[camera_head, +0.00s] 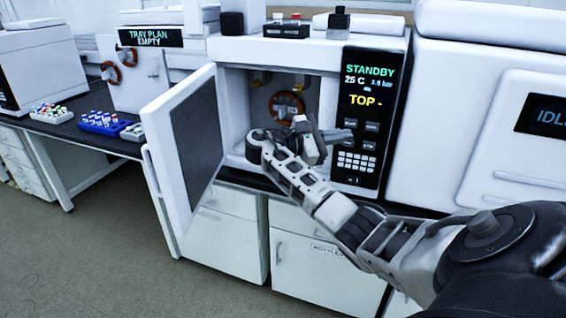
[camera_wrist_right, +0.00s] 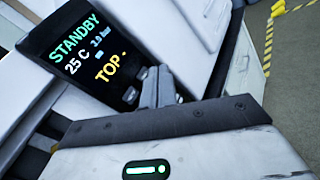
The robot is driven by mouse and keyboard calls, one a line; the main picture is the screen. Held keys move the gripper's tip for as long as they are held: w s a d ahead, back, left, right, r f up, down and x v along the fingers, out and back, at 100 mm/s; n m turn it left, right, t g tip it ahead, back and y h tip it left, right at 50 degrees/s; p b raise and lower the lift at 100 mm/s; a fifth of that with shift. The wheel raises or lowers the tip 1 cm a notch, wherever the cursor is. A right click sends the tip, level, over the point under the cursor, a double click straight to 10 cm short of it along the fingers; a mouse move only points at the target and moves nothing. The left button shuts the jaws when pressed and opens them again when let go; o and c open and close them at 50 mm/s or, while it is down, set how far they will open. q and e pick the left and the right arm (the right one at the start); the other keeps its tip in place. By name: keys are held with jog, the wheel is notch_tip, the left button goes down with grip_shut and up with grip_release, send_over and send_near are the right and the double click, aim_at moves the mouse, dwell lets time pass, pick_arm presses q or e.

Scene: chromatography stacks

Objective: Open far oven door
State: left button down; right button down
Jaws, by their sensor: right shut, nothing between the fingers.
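The oven (camera_head: 230,95) with the STANDBY display has its white door (camera_head: 179,190) swung wide open to the left, its dark inner panel facing the cavity. A long white handle (camera_head: 156,190) runs along the door's outer edge. A copper-coloured coil (camera_head: 286,106) shows inside the cavity. My right gripper (camera_head: 342,136) is in front of the cavity opening, apart from the door, with its fingers pointing right toward the control panel. In the right wrist view the closed fingers (camera_wrist_right: 158,88) are empty, in front of the display (camera_wrist_right: 88,52). My left gripper is out of view.
A white unit with an IDLE display (camera_head: 543,115) stands close on the right. Bottles (camera_head: 338,22) stand on the oven top. Vial racks (camera_head: 104,123) sit on the dark bench at left. Cabinets (camera_head: 315,245) are below; floor at lower left is clear.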

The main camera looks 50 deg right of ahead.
jog(key=w+d+r+t+h, duration=0.2)
jog(key=d+r+t, duration=0.2)
jog(key=d+t, duration=0.15)
jog(key=w+f+t+y, duration=0.3)
jog(key=w+t, duration=0.6)
jog(key=w, duration=0.1)
jog(key=w+a+f+m+t+y, duration=0.2)
jog(key=w+a+t+y, duration=0.8)
jog(key=a, duration=0.4)
jog(key=s+a+f+g+y, duration=0.1)
jog(key=s+a+f+y, duration=0.15)
jog(key=a+f, duration=0.4)
jog(key=s+a+f+y, duration=0.1)
jog(key=s+a+f, duration=0.3)
jog(key=a+f, duration=0.25)
jog(key=s+a+f+g+y, duration=0.1)
jog(key=s+a+f, duration=0.35)
jog(key=f, duration=0.25)
jog(key=s+a+f+g+y, duration=0.1)
jog(key=s+a+f, duration=0.3)
jog(key=s+a, duration=0.4)
jog(key=s+a+f+m+g+y, duration=0.1)
jog(key=s+a+f, duration=0.4)
jog(key=s, duration=0.9)
jog(key=a+g+y, duration=0.1)
jog(key=a, duration=0.2)
jog(key=shift+m, duration=0.3)
jog(key=shift+g, duration=0.25)
